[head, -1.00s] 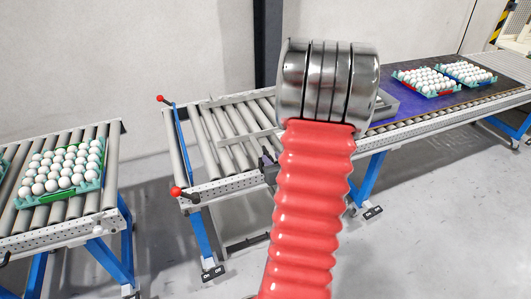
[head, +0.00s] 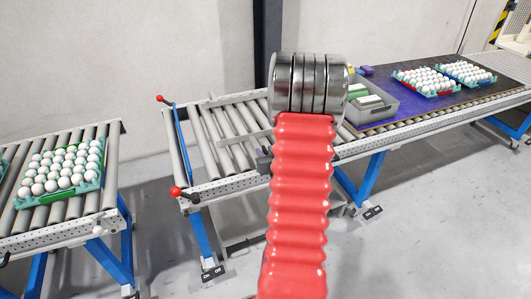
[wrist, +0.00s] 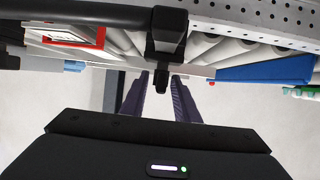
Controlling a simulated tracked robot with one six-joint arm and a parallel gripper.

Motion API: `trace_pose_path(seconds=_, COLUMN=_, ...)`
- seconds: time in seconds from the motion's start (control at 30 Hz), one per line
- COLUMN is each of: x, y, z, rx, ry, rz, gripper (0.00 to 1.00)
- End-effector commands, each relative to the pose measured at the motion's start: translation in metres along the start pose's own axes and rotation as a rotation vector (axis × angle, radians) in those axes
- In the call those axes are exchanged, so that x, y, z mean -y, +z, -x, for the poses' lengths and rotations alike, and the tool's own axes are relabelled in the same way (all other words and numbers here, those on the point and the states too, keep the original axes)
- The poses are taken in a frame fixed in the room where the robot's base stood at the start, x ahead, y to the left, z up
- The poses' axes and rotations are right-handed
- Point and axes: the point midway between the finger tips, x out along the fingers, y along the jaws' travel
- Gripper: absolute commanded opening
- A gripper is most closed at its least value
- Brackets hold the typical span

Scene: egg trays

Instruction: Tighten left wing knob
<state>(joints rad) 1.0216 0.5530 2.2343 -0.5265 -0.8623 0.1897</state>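In the wrist view my gripper (wrist: 160,75) shows two dark fingers, spread with a gap between them. A black clamp-like fitting (wrist: 168,32) hangs at the conveyor's side rail, on the end of a black bar. Its small black lower end, seemingly the wing knob (wrist: 161,84), lies in the picture between the fingers; I see no clear contact. Its wings cannot be made out. In the head view my red arm hides most of the gripper. A dark piece (head: 264,161) shows at its left edge by the rail; I cannot tell whether it is gripper or fitting.
The middle roller conveyor (head: 232,182) has red-ended levers (head: 177,192) at its left end. A left conveyor (head: 112,165) carries an egg tray (head: 42,199). A grey bin (head: 378,113) and more egg trays stand on the right. Floor between the left and middle conveyors is clear.

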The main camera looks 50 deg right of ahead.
Motion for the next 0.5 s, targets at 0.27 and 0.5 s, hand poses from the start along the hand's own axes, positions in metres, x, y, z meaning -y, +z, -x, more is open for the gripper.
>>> trace_pose_path(seconds=0.27, x=0.0003, y=0.0, z=0.0002, rx=0.0, ry=0.0, rz=0.0, gripper=0.1)
trace_pose_path(seconds=0.5, x=0.0006, y=0.0004, z=0.0002, rx=0.001, ry=-0.001, rz=0.0, gripper=0.0)
